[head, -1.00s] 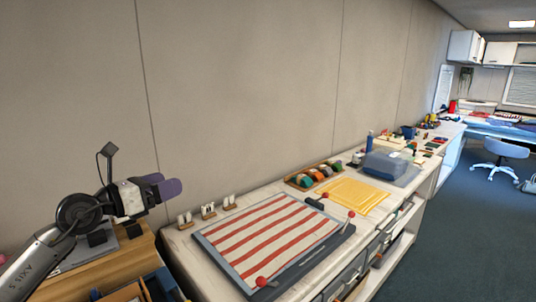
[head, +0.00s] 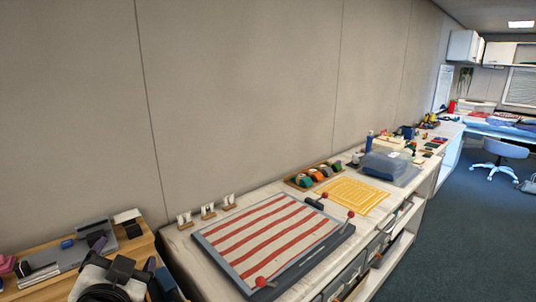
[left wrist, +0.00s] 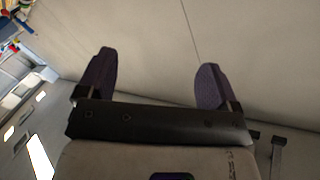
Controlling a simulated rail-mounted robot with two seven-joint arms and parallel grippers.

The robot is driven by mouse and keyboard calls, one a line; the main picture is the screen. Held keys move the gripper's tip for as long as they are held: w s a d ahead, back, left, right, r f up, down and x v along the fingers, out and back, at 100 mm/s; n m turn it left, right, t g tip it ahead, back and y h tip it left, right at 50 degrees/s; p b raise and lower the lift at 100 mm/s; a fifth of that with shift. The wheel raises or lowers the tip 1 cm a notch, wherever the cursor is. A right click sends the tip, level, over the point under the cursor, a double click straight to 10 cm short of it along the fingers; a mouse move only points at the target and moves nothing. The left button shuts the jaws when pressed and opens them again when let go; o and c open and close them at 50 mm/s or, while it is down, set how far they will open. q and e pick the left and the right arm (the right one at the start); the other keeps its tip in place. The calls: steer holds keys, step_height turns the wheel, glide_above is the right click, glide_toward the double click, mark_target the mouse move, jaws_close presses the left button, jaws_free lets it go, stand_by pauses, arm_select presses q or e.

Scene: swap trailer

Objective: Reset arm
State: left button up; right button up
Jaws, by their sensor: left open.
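My left gripper (head: 140,268) is low at the bottom left of the head view, in front of the wooden desk. Only part of it shows there, and one purple finger is seen. In the left wrist view my left gripper (left wrist: 153,80) has its two purple fingers wide apart. Nothing is between them, and the plain wall lies behind them. My right gripper is in neither view.
The wooden desk (head: 20,293) at the left holds a grey tray (head: 70,260) and small items. The wall above is bare.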

arm_select(q)
steer(key=s+d+f+n+g+h, duration=0.1)
steer(key=s+f+g, duration=0.1)
steer(key=s+f, duration=0.6)
steer(key=s+d+f+g+h, duration=0.1)
steer(key=s+f+g+h, duration=0.15)
steer(key=f, duration=0.95)
steer(key=s+d+f+n+g+h, duration=0.1)
steer(key=s+f+g, duration=0.2)
steer(key=s+f, duration=0.45)
steer(key=s+d+f+g, duration=0.1)
steer(key=s+f+g, duration=0.4)
steer(key=s+f, duration=1)
step_height(320, 180, up, 13)
steer(key=p, duration=1.3)
steer(key=shift+s, duration=0.2)
steer(key=shift+r, duration=0.1)
